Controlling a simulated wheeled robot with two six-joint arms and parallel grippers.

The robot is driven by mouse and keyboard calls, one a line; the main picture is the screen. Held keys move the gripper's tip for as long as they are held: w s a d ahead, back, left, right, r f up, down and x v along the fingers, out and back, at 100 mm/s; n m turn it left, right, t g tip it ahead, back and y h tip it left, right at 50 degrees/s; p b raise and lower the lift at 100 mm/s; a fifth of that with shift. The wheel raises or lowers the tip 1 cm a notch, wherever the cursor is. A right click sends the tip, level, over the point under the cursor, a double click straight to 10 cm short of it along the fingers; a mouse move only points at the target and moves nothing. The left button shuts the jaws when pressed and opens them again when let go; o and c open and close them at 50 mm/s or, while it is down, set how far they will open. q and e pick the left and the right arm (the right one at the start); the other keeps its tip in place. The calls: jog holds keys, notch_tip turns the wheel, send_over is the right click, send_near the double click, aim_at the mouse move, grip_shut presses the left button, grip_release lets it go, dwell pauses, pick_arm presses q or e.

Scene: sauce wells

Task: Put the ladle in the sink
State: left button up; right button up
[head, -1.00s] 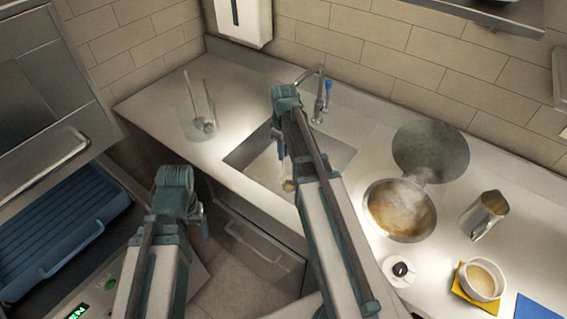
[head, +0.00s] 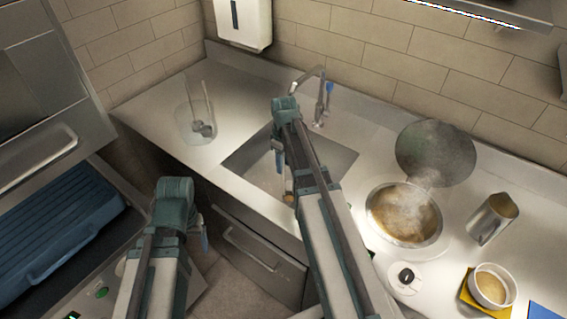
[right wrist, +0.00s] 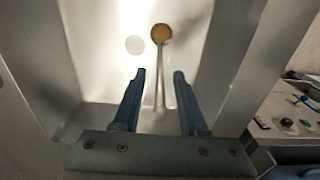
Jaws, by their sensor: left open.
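In the right wrist view, the ladle (right wrist: 160,35) lies in the sink, its brown-coated bowl away from me and its thin handle running toward my gripper. The sink (head: 335,165) has a round drain beside the ladle. My right gripper (right wrist: 157,92) is open above the sink, with its blue fingers apart on either side of the handle in the picture and touching nothing I can see. In the head view my right arm covers much of the sink, and only a small brown part of the ladle (head: 288,198) shows. My left gripper (head: 203,236) is open and empty, left of the sink, by the cabinet front.
The tap (head: 322,95) rises behind the sink. A clear container (head: 198,122) stands on the left counter.

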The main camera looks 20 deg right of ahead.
jog(key=shift+r, duration=0.15)
notch_tip(320, 180, up, 12)
jog(key=p, duration=1.2)
jog(key=s+a+m, duration=0.1)
jog(key=s+a, duration=0.7)
jog(key=a, duration=0.3)
jog(key=s+a+m+h, duration=0.1)
jog(key=s+a, duration=0.8)
jog(key=a, duration=0.2)
jog(key=shift+s+a, duration=0.15)
jog(key=shift+s, duration=0.15)
notch_tip(320, 180, down, 6)
jog(key=b, duration=0.5)
jog(key=shift+b, duration=0.4)
